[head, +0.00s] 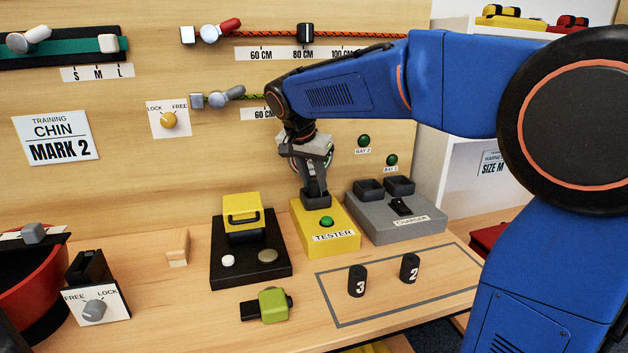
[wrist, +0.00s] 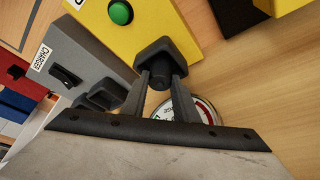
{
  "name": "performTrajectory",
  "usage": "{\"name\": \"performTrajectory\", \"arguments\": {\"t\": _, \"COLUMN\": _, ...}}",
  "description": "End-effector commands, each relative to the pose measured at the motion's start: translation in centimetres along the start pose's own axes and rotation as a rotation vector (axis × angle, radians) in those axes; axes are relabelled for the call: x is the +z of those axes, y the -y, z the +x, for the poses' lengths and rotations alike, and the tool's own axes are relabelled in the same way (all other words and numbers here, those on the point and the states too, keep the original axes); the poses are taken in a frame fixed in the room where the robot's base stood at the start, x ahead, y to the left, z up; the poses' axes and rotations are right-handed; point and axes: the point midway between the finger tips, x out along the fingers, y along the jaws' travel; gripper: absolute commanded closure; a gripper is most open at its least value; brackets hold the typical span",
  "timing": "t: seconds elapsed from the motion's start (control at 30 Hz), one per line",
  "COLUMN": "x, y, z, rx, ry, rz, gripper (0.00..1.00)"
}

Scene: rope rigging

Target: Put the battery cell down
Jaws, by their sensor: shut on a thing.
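My gripper (head: 314,180) points down over the black socket at the back of the yellow tester (head: 344,242). In the wrist view its fingers (wrist: 162,88) are shut on a small black battery cell (wrist: 161,80). The cell is at the black socket (wrist: 166,50) of the tester; how deep it sits is hidden by the fingers and the socket wall. Its number does not show. Two other black cells, marked 3 (head: 357,281) and 2 (head: 409,268), stand upright inside a grey outlined rectangle (head: 340,324) on the bench.
A grey charger (head: 425,226) with two black cups stands right of the tester. A black tray (head: 228,272) with a yellow device (head: 242,215) stands left. A green-and-black tool (head: 272,305) lies in front. The outlined rectangle has bare room around the two cells.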

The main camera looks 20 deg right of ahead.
Motion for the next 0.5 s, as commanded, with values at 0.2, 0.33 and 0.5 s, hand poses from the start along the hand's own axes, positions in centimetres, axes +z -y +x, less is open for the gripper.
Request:
{"name": "performTrajectory", "arguments": {"t": 0.2, "x": 0.12, "y": 0.02, "z": 0.28, "rx": 0.000, "ry": 0.000, "rz": 0.000, "gripper": 0.68}}
{"name": "performTrajectory", "arguments": {"t": 0.33, "x": 0.12, "y": 0.02, "z": 0.27, "rx": 0.000, "ry": 0.000, "rz": 0.000, "gripper": 0.54}}
{"name": "performTrajectory", "arguments": {"t": 0.5, "x": 0.12, "y": 0.01, "z": 0.26, "rx": 0.000, "ry": 0.000, "rz": 0.000, "gripper": 0.54}}
